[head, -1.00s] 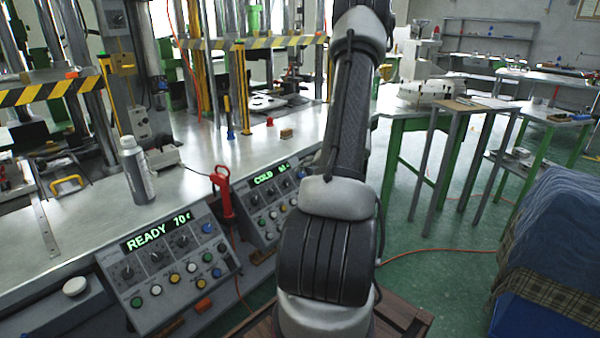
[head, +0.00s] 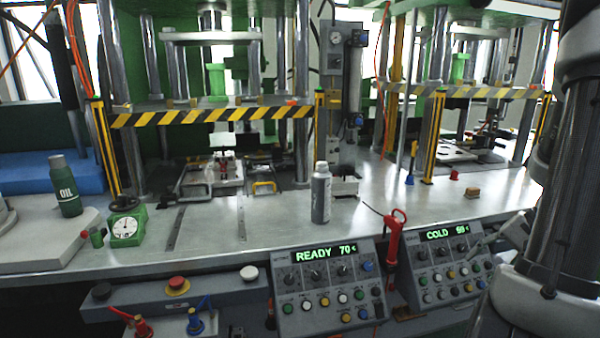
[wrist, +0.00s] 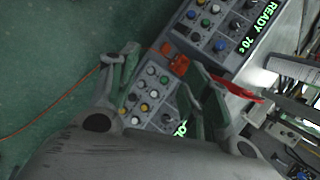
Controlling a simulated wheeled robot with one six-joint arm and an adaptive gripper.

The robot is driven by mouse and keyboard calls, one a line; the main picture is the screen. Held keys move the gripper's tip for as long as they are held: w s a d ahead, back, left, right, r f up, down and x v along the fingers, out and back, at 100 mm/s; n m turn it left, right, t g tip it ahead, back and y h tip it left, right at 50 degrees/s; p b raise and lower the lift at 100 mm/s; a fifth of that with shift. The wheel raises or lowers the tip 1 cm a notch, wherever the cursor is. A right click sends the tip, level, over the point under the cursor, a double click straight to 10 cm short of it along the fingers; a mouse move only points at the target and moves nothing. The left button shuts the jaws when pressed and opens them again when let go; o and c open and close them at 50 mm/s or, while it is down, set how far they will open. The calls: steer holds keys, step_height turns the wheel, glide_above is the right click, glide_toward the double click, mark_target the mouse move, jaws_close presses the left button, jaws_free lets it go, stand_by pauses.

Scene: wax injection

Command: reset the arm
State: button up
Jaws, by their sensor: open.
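My gripper (wrist: 158,85) shows in the wrist view with its two green-grey fingers spread apart and nothing between them. Beyond the fingers are the two control panels, seen rotated, and the green floor. The panel reading "READY 70" (head: 327,285) and the panel reading "COLD" (head: 446,266) sit on the bench front. The READY panel (wrist: 225,30) also shows at the top of the wrist view.
A steel bench (head: 270,228) carries a silver bottle (head: 321,195), a green OIL bottle (head: 65,188) and a green dial gauge (head: 126,226). A red-handled tool (head: 394,237) stands between the panels. Presses with striped bars (head: 215,116) rise behind. Green floor (wrist: 45,60) is open.

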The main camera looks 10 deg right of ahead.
steer(key=s+a+r+n+h, duration=0.2)
steer(key=s+a+r+n, duration=0.2)
steer(key=a+r+n, duration=0.2)
steer(key=s+a+r+n+h, duration=0.2)
steer(key=s+a+r+n, duration=0.2)
steer(key=a+r, duration=0.6)
step_height(320, 180, up, 3)
steer(key=shift+s+a+f+n+t+h, duration=0.15)
steer(key=shift+a+n+t+h, duration=0.2)
steer(key=shift+n, duration=0.55)
steer(key=shift+d, duration=0.1)
